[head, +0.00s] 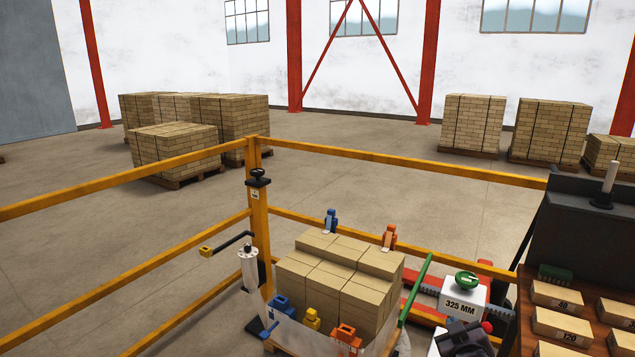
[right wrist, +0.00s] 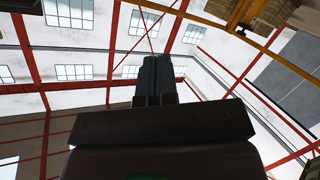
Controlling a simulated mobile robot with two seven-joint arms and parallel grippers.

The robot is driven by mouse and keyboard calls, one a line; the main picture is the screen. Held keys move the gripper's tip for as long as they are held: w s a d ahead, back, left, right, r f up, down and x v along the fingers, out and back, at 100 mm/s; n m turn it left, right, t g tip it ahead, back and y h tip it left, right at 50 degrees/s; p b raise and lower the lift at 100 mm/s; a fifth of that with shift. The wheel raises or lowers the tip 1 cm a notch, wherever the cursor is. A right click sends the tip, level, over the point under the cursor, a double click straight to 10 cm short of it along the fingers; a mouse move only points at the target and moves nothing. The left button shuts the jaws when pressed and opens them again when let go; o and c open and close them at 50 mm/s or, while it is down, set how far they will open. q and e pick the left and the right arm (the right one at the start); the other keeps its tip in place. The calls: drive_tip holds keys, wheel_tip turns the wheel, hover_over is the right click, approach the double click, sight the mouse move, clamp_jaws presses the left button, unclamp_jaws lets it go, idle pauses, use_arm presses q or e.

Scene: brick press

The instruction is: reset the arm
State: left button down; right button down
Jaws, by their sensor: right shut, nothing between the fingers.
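My right gripper (head: 464,336) is the dark shape at the bottom edge of the head view, right of the brick stack and just below the white box marked 325 MM. In the right wrist view its two dark fingers (right wrist: 154,80) are together, with nothing between them. That view looks up past the fingers at the hall's windows and red roof beams, so the gripper points upward or level. My left gripper is in neither view.
The white box marked 325 MM (head: 462,304) carries a green knob. A wooden shelf of labelled bricks (head: 562,327) is at the right. A yellow rail (head: 400,163) runs behind.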

drive_tip(key=s+f+m+g, duration=0.1)
drive_tip(key=s+f, duration=0.4)
drive_tip(key=s, duration=0.4)
drive_tip(key=s+a+f+m+g+y, duration=0.1)
drive_tip(key=s+f, duration=0.5)
drive_tip(key=s, duration=0.4)
drive_tip(key=s+f+m+g+y, duration=0.1)
drive_tip(key=s+f, duration=0.5)
drive_tip(key=s, duration=0.4)
drive_tip(key=shift+a+g+b, duration=0.3)
drive_tip(key=shift+a+b, duration=0.1)
drive_tip(key=shift+b, duration=0.05)
drive_tip(key=shift+s, duration=0.1)
